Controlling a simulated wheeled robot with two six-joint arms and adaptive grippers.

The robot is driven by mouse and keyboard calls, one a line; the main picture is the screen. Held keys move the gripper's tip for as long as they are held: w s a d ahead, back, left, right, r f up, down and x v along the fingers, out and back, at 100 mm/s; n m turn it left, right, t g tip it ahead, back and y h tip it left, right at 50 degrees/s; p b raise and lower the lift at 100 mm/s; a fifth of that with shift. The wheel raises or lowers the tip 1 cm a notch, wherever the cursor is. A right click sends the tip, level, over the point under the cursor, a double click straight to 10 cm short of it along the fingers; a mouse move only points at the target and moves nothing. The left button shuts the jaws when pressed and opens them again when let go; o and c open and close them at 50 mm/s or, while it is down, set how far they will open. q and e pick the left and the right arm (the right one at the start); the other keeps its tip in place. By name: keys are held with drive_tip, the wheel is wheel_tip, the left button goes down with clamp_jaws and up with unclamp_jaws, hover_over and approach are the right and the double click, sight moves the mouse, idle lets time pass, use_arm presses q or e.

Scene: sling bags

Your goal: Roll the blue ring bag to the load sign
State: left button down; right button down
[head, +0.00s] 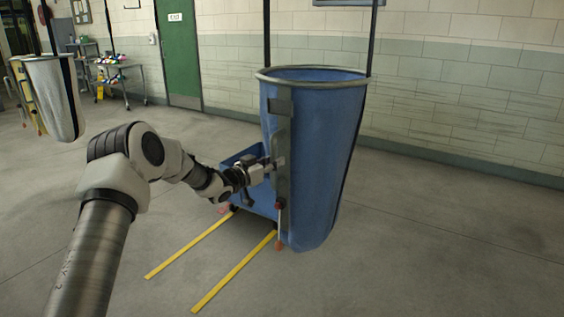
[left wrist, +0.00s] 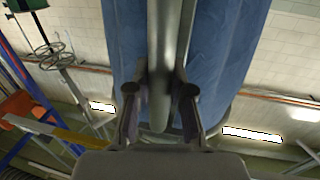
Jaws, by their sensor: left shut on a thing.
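The blue ring bag (head: 325,150) hangs upright from dark straps, with a grey ring around its open top and a grey vertical bar on its near side. My left gripper (head: 275,163) reaches in from the left and is shut on that bar. In the left wrist view the fingers (left wrist: 160,105) stand on both sides of the grey bar (left wrist: 165,60), with the blue cloth (left wrist: 225,50) behind it. The load sign cannot be made out in either view. My right gripper is not in view.
A blue bin (head: 248,190) stands behind my gripper, left of the bag. Two yellow floor lines (head: 235,270) run toward me. A white bag (head: 52,98) hangs at the far left. A green door (head: 178,50) and a cart (head: 120,78) are behind. Floor at right is clear.

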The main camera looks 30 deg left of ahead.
use_arm(q)
drive_tip(key=shift+a, duration=1.05)
drive_tip(key=c, duration=1)
unclamp_jaws()
drive_tip(key=shift+s, duration=0.1)
drive_tip(key=v, duration=1.1)
drive_tip(key=shift+s+a, duration=0.1)
drive_tip(key=shift+s, duration=0.25)
